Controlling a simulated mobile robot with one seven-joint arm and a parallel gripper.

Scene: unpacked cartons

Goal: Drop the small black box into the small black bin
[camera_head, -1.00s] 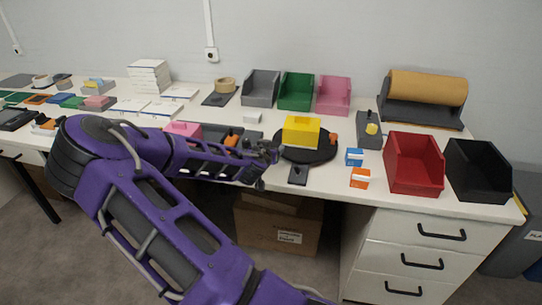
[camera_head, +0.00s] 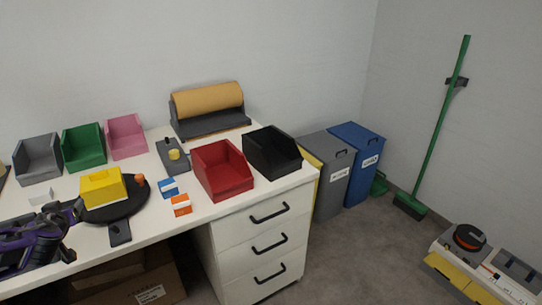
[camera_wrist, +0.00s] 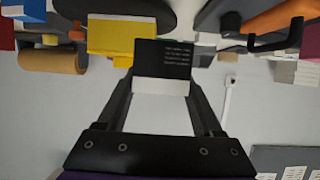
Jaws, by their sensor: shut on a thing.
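The small black bin (camera_head: 288,163) stands at the right end of the white table, right of a red bin. It is open at the top. My gripper (camera_head: 68,222) is at the left of the head view, over the table's front edge, well left of the black bin. In the wrist view my gripper (camera_wrist: 160,85) is shut on the small black box (camera_wrist: 163,57), which has pale print and a white part between the fingers. I cannot make out the box clearly in the head view.
A red bin (camera_head: 222,172) stands beside the black bin. Grey, green and pink bins stand at the back.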

